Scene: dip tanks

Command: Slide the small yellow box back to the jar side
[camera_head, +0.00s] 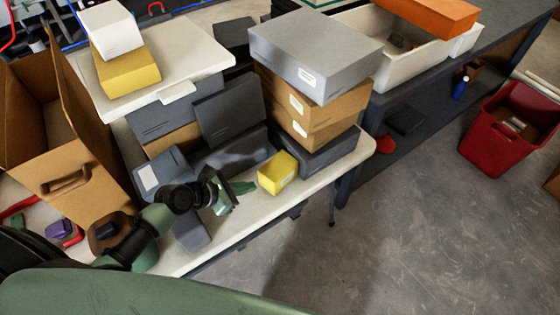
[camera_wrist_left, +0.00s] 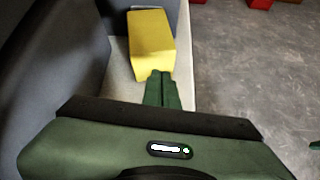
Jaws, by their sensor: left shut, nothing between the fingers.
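The small yellow box (camera_head: 274,178) sits on the white bench top near its front edge, in front of the stacked boxes. In the left wrist view the same yellow box (camera_wrist_left: 150,45) stands just beyond my fingertips. My left gripper (camera_head: 250,187) is shut and empty, low over the bench, to the left of the box and pointing at it. In the left wrist view its closed green fingers (camera_wrist_left: 161,80) reach the near edge of the box; I cannot tell whether they touch it. I cannot make out a jar. My right gripper is out of view.
Grey and brown boxes (camera_head: 312,55) are stacked close behind the yellow box. Dark grey boxes (camera_head: 232,108) crowd the bench behind my gripper. A larger yellow box (camera_head: 128,72) lies on a white board. The bench's front strip is narrow, with open floor beyond.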

